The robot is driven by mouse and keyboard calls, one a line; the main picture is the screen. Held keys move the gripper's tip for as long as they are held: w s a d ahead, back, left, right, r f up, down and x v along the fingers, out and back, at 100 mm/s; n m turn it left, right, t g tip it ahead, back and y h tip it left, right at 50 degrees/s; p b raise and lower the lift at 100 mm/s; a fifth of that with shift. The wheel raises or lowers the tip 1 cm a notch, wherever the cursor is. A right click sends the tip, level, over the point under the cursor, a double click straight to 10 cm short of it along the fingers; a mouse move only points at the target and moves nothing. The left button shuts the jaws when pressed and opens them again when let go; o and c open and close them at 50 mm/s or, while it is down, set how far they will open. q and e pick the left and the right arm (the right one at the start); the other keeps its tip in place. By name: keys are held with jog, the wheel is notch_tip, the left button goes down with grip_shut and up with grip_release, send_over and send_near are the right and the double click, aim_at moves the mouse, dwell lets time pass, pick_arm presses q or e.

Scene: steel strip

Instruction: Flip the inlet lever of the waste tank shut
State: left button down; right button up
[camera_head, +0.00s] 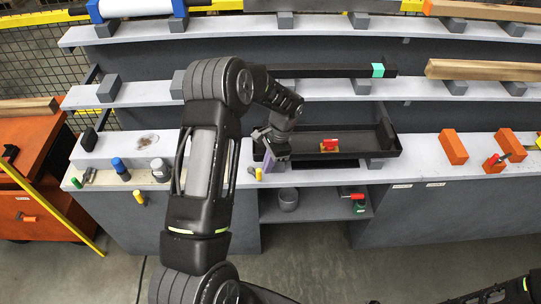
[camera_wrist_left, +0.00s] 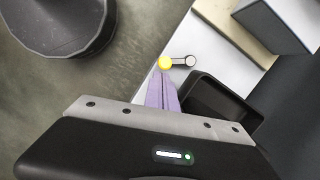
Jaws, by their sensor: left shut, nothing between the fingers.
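A small lever with a yellow knob (camera_head: 258,174) is at the front edge of the grey bench, just left of my left gripper. In the left wrist view the yellow knob (camera_wrist_left: 165,62) sits at the end of a short grey arm (camera_wrist_left: 184,61). My left gripper (camera_head: 283,191) has pale purple fingers, shut and empty. In the left wrist view its fingertips (camera_wrist_left: 162,76) are right by the knob; I cannot tell whether they touch. I cannot make out which body is the waste tank. My right gripper is not in view.
A black tray (camera_head: 393,151) holding a red item (camera_head: 329,145) lies on the bench behind the gripper. Another yellow knob (camera_head: 139,197) and a blue-topped item (camera_head: 119,165) are at left. Orange blocks (camera_head: 453,147) lie at right.

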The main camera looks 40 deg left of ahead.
pick_arm(q)
jog(key=shift+f, duration=0.2)
jog(key=shift+s, duration=0.1)
jog(key=shift+s+m, duration=0.1)
jog(key=shift+m, duration=0.5)
